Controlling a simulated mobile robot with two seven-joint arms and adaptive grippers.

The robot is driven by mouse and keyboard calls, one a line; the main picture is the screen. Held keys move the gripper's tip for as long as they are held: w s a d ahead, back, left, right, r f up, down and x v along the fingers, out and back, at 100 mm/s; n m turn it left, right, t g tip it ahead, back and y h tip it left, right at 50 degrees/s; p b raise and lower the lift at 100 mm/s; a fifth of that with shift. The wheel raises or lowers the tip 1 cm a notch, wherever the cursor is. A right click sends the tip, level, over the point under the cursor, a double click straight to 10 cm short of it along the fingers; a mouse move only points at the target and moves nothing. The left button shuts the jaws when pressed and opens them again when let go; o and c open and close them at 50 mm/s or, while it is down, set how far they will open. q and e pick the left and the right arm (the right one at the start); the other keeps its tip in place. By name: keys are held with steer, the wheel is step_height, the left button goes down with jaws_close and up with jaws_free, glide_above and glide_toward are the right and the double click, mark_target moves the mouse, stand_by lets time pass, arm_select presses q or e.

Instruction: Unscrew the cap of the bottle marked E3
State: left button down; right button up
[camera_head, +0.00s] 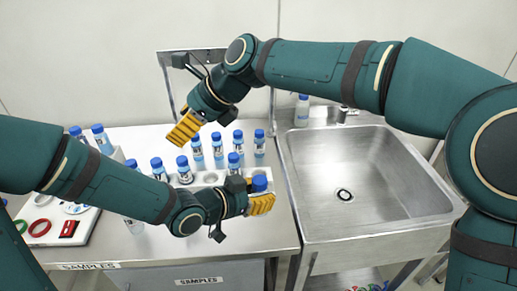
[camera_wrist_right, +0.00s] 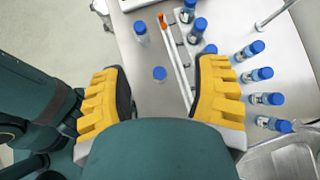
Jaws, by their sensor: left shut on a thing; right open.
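Several small clear bottles with blue caps stand on the steel bench; I cannot read E3 on any of them. My left gripper (camera_head: 261,202) is shut on a blue-capped bottle (camera_head: 260,183) at the front right of the white rack. Its cap shows above the yellow fingers; its label is hidden. My right gripper (camera_head: 185,128) is open and empty, above and behind the rack. In the right wrist view, its yellow fingers (camera_wrist_right: 160,95) are spread wide, with one blue cap (camera_wrist_right: 159,73) visible below between them.
The white rack (camera_head: 207,178) holds several bottles and has empty holes. A row of bottles (camera_head: 238,141) stands behind it, others (camera_head: 101,138) at the left. A steel sink (camera_head: 390,175) is to the right. A tray with coloured items (camera_head: 45,225) lies at the left.

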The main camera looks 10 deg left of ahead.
steer(key=d+f+n+h, duration=0.2)
steer(key=d+f+h, duration=0.15)
steer(key=d, duration=0.25)
steer(key=h, duration=0.6)
glide_above(259, 179)
steer(key=shift+a+f, duration=0.15)
steer(key=shift+f, duration=0.6)
steer(key=f, duration=0.7)
steer(key=shift+d+f, duration=0.2)
jaws_close()
